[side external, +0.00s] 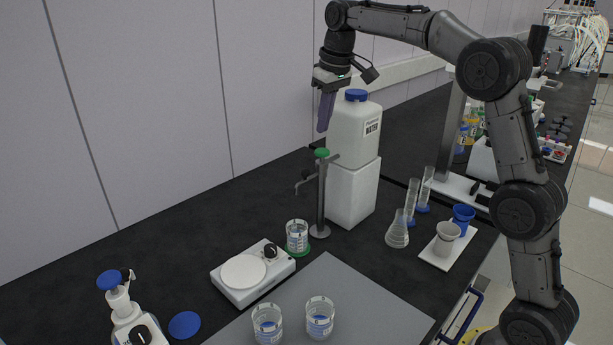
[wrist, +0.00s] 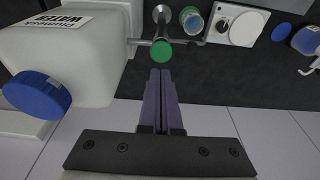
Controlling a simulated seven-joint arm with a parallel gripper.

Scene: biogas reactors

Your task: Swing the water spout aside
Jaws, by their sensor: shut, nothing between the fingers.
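The water spout (side external: 306,184) is a thin grey arm on an upright metal post (side external: 321,205) with a green cap (side external: 322,153). It points left, over a beaker (side external: 297,236) on a green disc. In the wrist view the green cap (wrist: 161,52) lies just beyond my fingertips, and the beaker (wrist: 192,20) is past it. My gripper (side external: 325,128) hangs above and behind the post, left of the water container (side external: 353,128). Its purple fingers (wrist: 161,72) are closed together with nothing between them. They look apart from the spout, though the exact gap is hard to tell.
The white water container with a blue lid stands on a white block (side external: 350,192) right of the post. A white stirrer plate (side external: 253,272) is at front left. Two beakers (side external: 319,317) stand on a grey mat. A flask (side external: 397,231) and cylinders stand right. A wall is behind.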

